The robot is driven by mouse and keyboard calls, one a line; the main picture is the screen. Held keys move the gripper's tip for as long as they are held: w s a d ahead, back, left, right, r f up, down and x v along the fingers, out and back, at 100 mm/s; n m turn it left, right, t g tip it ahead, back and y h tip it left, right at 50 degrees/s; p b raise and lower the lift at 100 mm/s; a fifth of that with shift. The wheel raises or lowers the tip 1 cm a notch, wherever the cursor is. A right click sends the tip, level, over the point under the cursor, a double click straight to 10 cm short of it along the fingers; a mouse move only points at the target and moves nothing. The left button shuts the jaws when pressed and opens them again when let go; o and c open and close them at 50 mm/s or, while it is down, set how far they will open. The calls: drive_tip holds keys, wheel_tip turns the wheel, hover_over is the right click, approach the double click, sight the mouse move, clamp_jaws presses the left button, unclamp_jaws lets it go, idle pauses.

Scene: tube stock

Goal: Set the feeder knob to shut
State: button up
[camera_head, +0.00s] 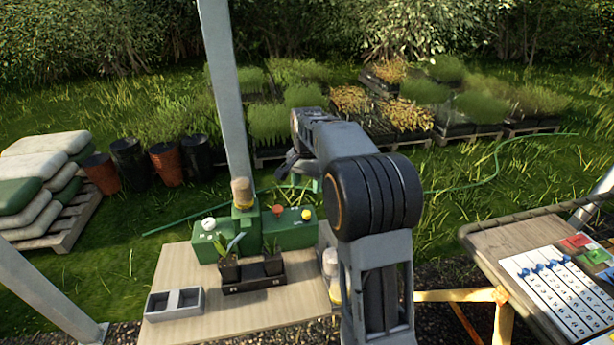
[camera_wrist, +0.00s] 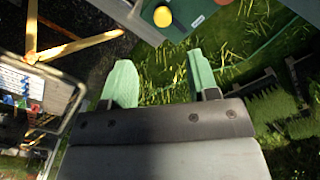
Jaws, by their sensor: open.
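A green feeder unit (camera_head: 293,238) stands at the back of the wooden table. It carries a white round dial or knob (camera_head: 208,224) at left, an orange-red knob (camera_head: 278,210) and a yellow round knob (camera_head: 306,213) at right. I cannot tell which is the feeder knob or read its setting. In the wrist view the yellow knob (camera_wrist: 162,16) shows at the top, with an orange-red part (camera_wrist: 223,2) cut off by the edge. My gripper (camera_wrist: 158,65) is open and empty, its green fingers apart from the unit. In the head view my arm mostly hides it.
A tan-capped container (camera_head: 241,192) rises from the unit's middle. A black tray (camera_head: 254,284) with potted seedlings and a grey two-compartment tray (camera_head: 174,304) stand in front. A pale post (camera_head: 228,100) rises behind. A second table (camera_head: 510,255) with a numbered board is at right.

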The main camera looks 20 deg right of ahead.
drive_tip(key=shift+r, duration=1.1)
